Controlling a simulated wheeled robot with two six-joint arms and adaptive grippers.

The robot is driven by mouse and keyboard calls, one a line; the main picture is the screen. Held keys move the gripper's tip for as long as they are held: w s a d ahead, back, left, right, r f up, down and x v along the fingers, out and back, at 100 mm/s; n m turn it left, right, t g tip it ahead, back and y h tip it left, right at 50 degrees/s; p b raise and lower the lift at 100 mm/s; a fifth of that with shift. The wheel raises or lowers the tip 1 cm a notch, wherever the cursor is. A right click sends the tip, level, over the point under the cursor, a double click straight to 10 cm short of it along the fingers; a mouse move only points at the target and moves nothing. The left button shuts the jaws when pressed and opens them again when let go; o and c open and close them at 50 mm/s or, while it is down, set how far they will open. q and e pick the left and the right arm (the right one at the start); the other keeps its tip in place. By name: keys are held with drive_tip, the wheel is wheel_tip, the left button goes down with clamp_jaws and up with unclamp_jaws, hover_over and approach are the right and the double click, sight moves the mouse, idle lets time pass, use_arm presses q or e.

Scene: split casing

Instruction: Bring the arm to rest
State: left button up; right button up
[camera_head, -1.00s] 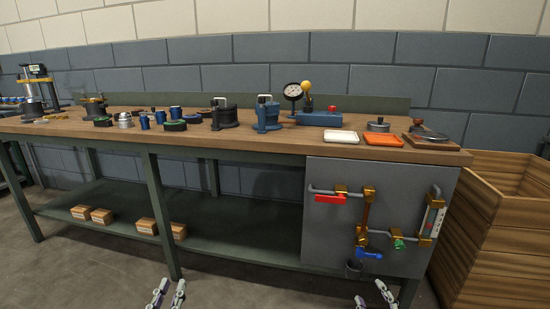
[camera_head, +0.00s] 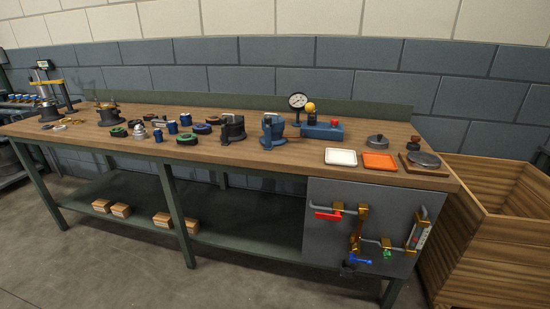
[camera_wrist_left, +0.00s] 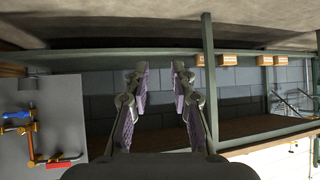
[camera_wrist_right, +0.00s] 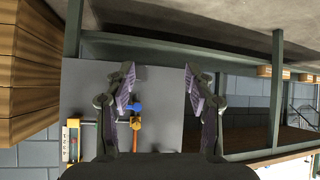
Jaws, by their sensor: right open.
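My left gripper (camera_wrist_left: 159,78) shows in the left wrist view with its two fingers apart and nothing between them. My right gripper (camera_wrist_right: 160,80) shows in the right wrist view, open and empty, with the grey panel and its pipes beyond it. Neither gripper shows in the head view now. Both grippers are apart from the workbench (camera_head: 250,160) and touch nothing that I can see.
The bench top carries several dark and blue casing parts, a gauge (camera_head: 298,101), a white tray (camera_head: 341,157) and an orange tray (camera_head: 379,161). A grey panel (camera_head: 335,190) with valves hangs at its right front. A wooden crate (camera_head: 490,240) stands at the right. Floor in front is clear.

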use_arm(q)
drive_tip(key=s+a+f+g+p, duration=0.1)
drive_tip(key=s+g+p, duration=0.3)
drive_tip(key=s, duration=1.1)
drive_tip(key=s+a+f+g+p, duration=0.2)
drive_tip(key=s+g+p, duration=0.3)
drive_tip(key=s+p, duration=0.5)
drive_tip(key=s, duration=0.5)
drive_tip(key=shift+f+y, duration=0.2)
drive_tip(key=shift+y, duration=0.1)
use_arm(e)
drive_tip(key=s+d+f+g, duration=0.1)
drive_tip(key=s+g, duration=0.3)
drive_tip(key=s, duration=1.1)
drive_tip(key=s+d+f+g, duration=0.2)
drive_tip(key=s+g, duration=0.3)
drive_tip(key=s, duration=1)
drive_tip(key=shift+f+h, duration=0.15)
drive_tip(key=shift+h, duration=0.15)
use_arm(q)
drive_tip(key=shift+a, duration=0.1)
use_arm(e)
drive_tip(key=shift+d, duration=0.1)
